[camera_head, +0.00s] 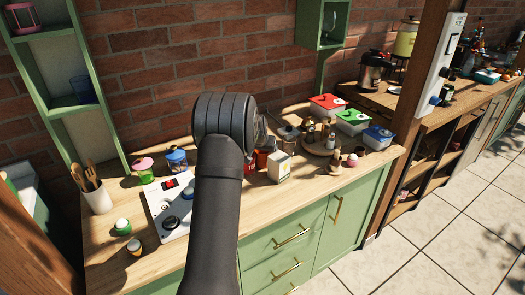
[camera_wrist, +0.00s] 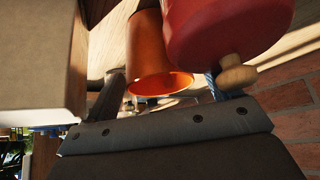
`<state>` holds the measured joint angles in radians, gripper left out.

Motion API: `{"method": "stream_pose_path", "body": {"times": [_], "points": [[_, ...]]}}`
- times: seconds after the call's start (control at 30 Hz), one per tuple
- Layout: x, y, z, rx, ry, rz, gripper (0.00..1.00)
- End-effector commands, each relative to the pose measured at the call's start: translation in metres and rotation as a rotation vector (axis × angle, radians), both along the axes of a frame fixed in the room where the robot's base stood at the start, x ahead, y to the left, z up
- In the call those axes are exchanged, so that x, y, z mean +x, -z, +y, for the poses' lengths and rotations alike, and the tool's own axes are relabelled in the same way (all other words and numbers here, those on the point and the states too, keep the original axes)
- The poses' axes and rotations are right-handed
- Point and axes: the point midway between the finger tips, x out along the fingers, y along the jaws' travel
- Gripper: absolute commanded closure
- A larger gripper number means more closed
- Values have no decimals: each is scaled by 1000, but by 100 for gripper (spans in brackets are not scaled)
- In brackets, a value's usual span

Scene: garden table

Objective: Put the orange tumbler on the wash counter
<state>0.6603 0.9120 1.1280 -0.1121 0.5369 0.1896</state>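The orange tumbler (camera_wrist: 158,55) shows in the wrist view in front of my gripper, its open rim facing the camera. A dark finger of my gripper (camera_wrist: 112,94) is just left of the tumbler. I cannot make out the second finger, nor whether the gripper touches the tumbler. In the head view my own arm hides the gripper and most of the tumbler's surroundings. Red-orange items (camera_head: 262,158) show just right of the arm, but I cannot tell which is the tumbler. I cannot tell which surface is the wash counter.
A red container with a wooden knob (camera_wrist: 228,28) is close on the tumbler's right. A pale carton (camera_wrist: 35,60) is close on the left; it also stands on the wooden counter (camera_head: 279,167). Several jars and lidded boxes crowd the back right. The brick wall (camera_wrist: 290,105) is near.

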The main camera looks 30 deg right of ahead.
Motion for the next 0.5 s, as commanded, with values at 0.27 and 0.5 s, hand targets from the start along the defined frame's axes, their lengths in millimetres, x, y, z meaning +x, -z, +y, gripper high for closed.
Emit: {"method": "stream_pose_path", "body": {"times": [0.27,0.5], "points": [[0,-4,0,-1,0,-1,18],[-11,-31,11,-1,-1,-3,18]]}}
